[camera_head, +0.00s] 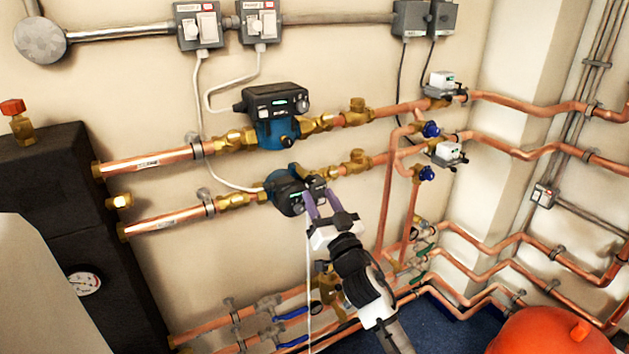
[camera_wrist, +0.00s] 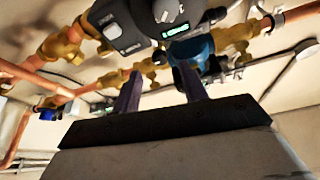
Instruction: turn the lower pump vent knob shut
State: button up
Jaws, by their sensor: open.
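The lower pump (camera_head: 284,194) sits on the lower copper pipe, with a dark head and a blue body. In the head view my gripper (camera_head: 321,193) is at its right side, and the purple fingers overlap the pump head's right end. The vent knob there is mostly hidden behind the fingers. In the wrist view a pump head (camera_wrist: 122,22) with a small lit display fills the top, and a round grey knob (camera_wrist: 166,10) shows on it. My gripper (camera_wrist: 161,76) is open, fingers apart and pointing toward the pump.
The upper pump (camera_head: 276,125) is above, on a parallel pipe. Brass valves (camera_head: 355,162) and blue-handled valves (camera_head: 427,174) are to the right. A black tank (camera_head: 50,180) is at left, and a red vessel (camera_head: 545,335) at lower right. Several pipes run below.

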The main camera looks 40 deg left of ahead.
aim_at(312, 182)
jog(key=shift+p+x, duration=0.5)
jog(key=shift+x, duration=1.45)
grip_shut()
jog(key=shift+f+n+g+b, duration=0.2)
jog(key=shift+n+g+b, duration=0.3)
jog(key=shift+n+b, duration=0.55)
jog(key=shift+w+r+n+g+y+b, duration=0.15)
jog(key=shift+n+g+y+b, duration=0.3)
jog(key=shift+n, duration=0.8)
grip_release()
